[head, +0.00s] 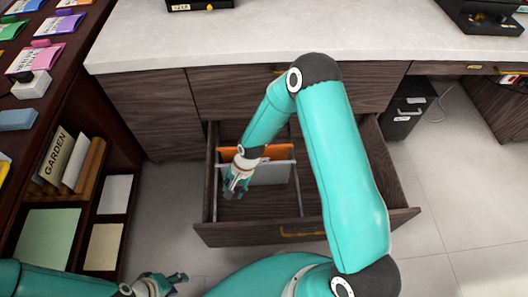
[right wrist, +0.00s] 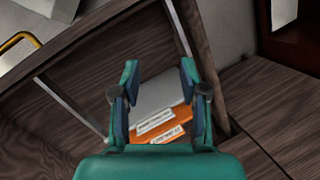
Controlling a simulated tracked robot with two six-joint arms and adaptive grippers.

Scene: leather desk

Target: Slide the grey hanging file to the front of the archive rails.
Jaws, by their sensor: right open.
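The grey hanging file (head: 270,173) hangs across the archive rails (head: 298,190) in the open drawer, directly in front of an orange file (head: 280,152). My right gripper (head: 236,188) is down in the drawer at the grey file's left end and partly covers it. In the right wrist view, my right gripper (right wrist: 160,85) is open, with the grey file (right wrist: 155,93) showing between its fingers and the orange file (right wrist: 170,131) below. I cannot tell whether the fingers touch the grey file. My left gripper (head: 165,284) looks open and empty, low at the left, outside the drawer.
The wooden drawer (head: 250,235) has a yellow handle (head: 303,234) on its front, and its front part is empty. A pale countertop (head: 300,35) lies above it. A dark shelf (head: 85,165) with folders stands at the left. Grey floor is clear at the right.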

